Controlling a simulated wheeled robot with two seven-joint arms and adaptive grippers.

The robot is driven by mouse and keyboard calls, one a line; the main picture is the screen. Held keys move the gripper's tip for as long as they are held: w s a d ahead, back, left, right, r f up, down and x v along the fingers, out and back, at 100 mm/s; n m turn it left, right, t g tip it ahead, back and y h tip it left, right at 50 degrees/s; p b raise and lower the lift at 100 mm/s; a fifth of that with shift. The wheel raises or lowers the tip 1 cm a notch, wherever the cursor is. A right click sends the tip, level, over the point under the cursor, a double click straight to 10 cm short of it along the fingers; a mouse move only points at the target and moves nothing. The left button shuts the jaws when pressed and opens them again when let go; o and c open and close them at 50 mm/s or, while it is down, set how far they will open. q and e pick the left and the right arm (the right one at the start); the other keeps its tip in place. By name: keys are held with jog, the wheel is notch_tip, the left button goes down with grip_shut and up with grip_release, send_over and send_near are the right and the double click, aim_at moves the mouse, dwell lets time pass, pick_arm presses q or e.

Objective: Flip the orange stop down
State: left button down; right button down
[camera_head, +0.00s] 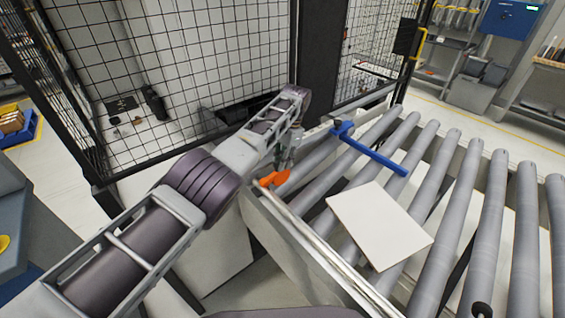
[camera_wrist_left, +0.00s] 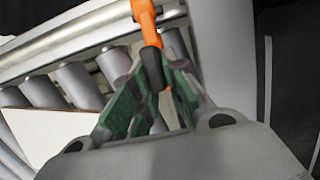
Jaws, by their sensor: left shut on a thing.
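The orange stop (camera_head: 274,179) is at the near left edge of the roller conveyor in the head view. In the left wrist view the orange stop (camera_wrist_left: 146,22) comes down from the top, and its dark lower end sits between the green finger pads. My left gripper (camera_head: 284,160) is at the stop in the head view, mostly hidden by its own arm. It also shows in the left wrist view (camera_wrist_left: 155,85), shut on the stop. My right gripper is not in view.
A white panel (camera_head: 380,224) lies on the conveyor rollers (camera_head: 444,235). A blue bar (camera_head: 372,153) stretches across the rollers behind it. A black mesh fence (camera_head: 215,50) stands behind my left arm. A metal rail (camera_head: 300,240) runs along the conveyor's near side.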

pick_arm(q)
jog(key=shift+f, duration=0.2)
jog(key=c, duration=1.4)
grip_release()
jog(key=shift+c, duration=0.2)
jog(key=shift+r, duration=0.1)
jog(key=shift+r, duration=0.2)
jog(key=shift+s+a+r+v, duration=0.1)
jog(key=shift+s+a+v, duration=0.15)
jog(key=shift+v, duration=1.3)
jog(key=shift+s+a+r+v, duration=0.1)
jog(key=shift+s+a+v, duration=0.2)
jog(key=shift+v, duration=1.25)
jog(key=shift+s+a+r+v, duration=0.1)
jog(key=shift+a+v, duration=0.25)
jog(key=shift+v, duration=1.2)
jog(key=shift+f, duration=0.1)
